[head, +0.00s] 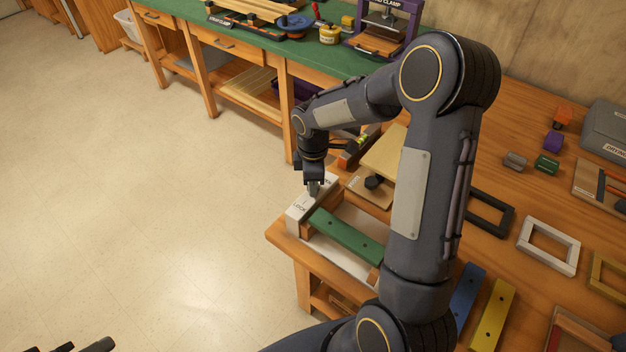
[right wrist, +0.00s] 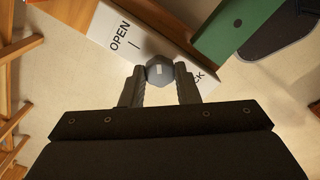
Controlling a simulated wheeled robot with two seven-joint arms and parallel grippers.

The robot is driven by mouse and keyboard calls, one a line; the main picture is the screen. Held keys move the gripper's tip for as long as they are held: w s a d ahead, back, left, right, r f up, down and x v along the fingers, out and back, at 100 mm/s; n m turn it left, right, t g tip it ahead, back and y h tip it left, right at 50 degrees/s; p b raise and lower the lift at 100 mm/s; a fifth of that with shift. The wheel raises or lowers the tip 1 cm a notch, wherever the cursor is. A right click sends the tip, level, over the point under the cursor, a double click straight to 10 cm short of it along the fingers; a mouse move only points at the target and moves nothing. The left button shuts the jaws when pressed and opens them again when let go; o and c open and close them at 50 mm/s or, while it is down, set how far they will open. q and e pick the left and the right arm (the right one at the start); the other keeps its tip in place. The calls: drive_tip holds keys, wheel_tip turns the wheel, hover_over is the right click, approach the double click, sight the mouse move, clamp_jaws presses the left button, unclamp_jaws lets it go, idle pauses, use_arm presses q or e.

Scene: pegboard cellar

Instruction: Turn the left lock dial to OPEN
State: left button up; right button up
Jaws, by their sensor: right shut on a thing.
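The lock dial (right wrist: 160,71) is a small grey faceted knob with a white mark on its face. It sits on a white panel (head: 294,217) at the table's front left corner; the panel also shows in the right wrist view (right wrist: 108,27). OPEN and a short line are printed left of the dial, and the end of LOCK is to its right. My right gripper (head: 313,192) points down at the panel, its fingertips shut on the dial from both sides (right wrist: 160,78). I cannot tell exactly where the dial's mark points. Dark parts of my left gripper (head: 85,346) show at the bottom left edge.
A green bar (head: 346,236) lies beside the panel. A board with a black knob (head: 374,182) is behind it. Blue (head: 467,290) and yellow (head: 492,315) bars and a white frame (head: 548,246) are to the right. Open floor lies left of the wooden table.

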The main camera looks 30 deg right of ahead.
drive_tip(key=n+p, duration=0.1)
drive_tip(key=n, duration=0.3)
drive_tip(key=shift+r+n, duration=0.1)
drive_tip(key=shift+n, duration=0.2)
drive_tip(key=n+p, duration=0.1)
drive_tip(key=n, duration=0.4)
drive_tip(key=shift+p, duration=0.4)
drive_tip(key=shift+n, duration=0.3)
drive_tip(key=o, duration=1)
drive_tip(key=shift+c, duration=0.2)
drive_tip(key=shift+r, duration=3.85)
